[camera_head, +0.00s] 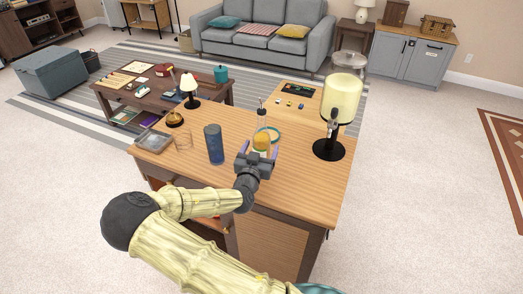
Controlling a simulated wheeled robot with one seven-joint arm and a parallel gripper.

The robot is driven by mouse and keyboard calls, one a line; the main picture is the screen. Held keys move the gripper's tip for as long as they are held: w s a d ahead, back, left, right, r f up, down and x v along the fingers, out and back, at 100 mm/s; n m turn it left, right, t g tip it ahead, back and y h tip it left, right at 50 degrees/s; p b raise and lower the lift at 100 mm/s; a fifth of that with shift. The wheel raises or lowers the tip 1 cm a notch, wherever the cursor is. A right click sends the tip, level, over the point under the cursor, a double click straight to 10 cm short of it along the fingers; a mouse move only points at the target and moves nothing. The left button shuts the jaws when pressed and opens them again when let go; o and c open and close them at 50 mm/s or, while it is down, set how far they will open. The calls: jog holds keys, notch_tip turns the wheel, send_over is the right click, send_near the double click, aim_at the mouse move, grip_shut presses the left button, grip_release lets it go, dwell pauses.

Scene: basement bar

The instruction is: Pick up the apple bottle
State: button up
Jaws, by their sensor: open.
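My gripper (259,152) is over the near part of the wooden bar table (305,185), its two purple-tipped fingers spread apart. A small item with an orange-yellow top (261,141), possibly the apple bottle, shows between or just beyond the fingers. Its lower part is hidden by my gripper, and I cannot tell whether the fingers touch it. A clear narrow bottle (262,119) stands behind it. A dark blue cylinder (214,145) stands upright to the left of my gripper. No label with an apple is readable.
A drink dispenser (342,97) with pale yellow liquid stands at the right on a black base. A clear glass (183,141), a grey tray (153,141), a bell (174,119) and a small lamp (188,84) are at the left. The tabletop's front right is clear.

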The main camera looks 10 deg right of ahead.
aim_at(263, 118)
jog(key=x, duration=0.3)
jog(key=shift+w+d+f, duration=0.15)
jog(key=shift+w, duration=0.15)
grip_shut()
dwell(0.4)
jog(key=shift+r, duration=0.2)
notch_tip(263, 118, up, 10)
jog(key=shift+f, duration=0.1)
dwell(0.4)
dwell(0.4)
